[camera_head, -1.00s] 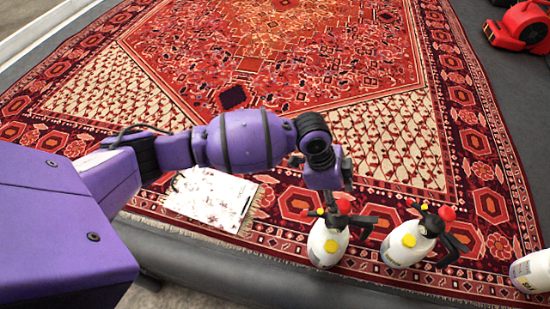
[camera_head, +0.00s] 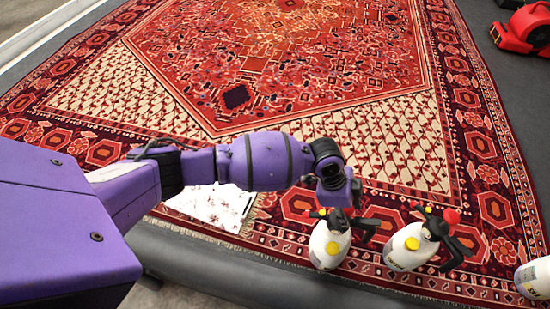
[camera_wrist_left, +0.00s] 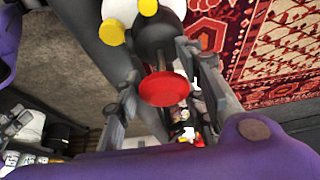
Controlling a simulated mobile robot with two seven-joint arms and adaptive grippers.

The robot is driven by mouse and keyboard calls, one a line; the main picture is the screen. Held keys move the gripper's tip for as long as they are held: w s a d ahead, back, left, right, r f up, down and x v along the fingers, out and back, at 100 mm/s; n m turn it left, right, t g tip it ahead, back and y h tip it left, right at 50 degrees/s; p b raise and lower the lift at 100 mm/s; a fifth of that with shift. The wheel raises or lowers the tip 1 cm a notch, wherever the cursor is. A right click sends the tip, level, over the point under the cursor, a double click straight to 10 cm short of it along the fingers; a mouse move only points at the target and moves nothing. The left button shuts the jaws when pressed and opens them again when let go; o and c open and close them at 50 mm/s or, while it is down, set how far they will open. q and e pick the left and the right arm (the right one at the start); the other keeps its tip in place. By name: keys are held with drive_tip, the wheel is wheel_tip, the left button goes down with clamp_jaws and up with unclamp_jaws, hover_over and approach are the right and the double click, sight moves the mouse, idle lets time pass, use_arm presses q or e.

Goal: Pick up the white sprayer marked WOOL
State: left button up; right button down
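Three white sprayers with black heads stand or lean along the rug's near edge: a left sprayer (camera_head: 329,246) with a yellow cap, a middle sprayer (camera_head: 408,248) with a red knob, and a right sprayer (camera_head: 535,279) cut off by the frame. Their labels are too small to read, so I cannot tell which is marked WOOL. My left gripper (camera_head: 340,203) is directly above the left sprayer's head. In the left wrist view, its fingers stand apart on either side of a sprayer's black head and red knob (camera_wrist_left: 167,89). My right gripper is not in view.
The patterned red rug (camera_head: 290,75) covers most of the floor. A white speckled sheet (camera_head: 212,205) lies left of the sprayers, partly under my arm. A red machine (camera_head: 524,30) stands at the far right. The middle sprayer is close beside the left one.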

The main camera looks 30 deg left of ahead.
use_arm(q)
drive_tip(key=shift+r, duration=0.1)
clamp_jaws()
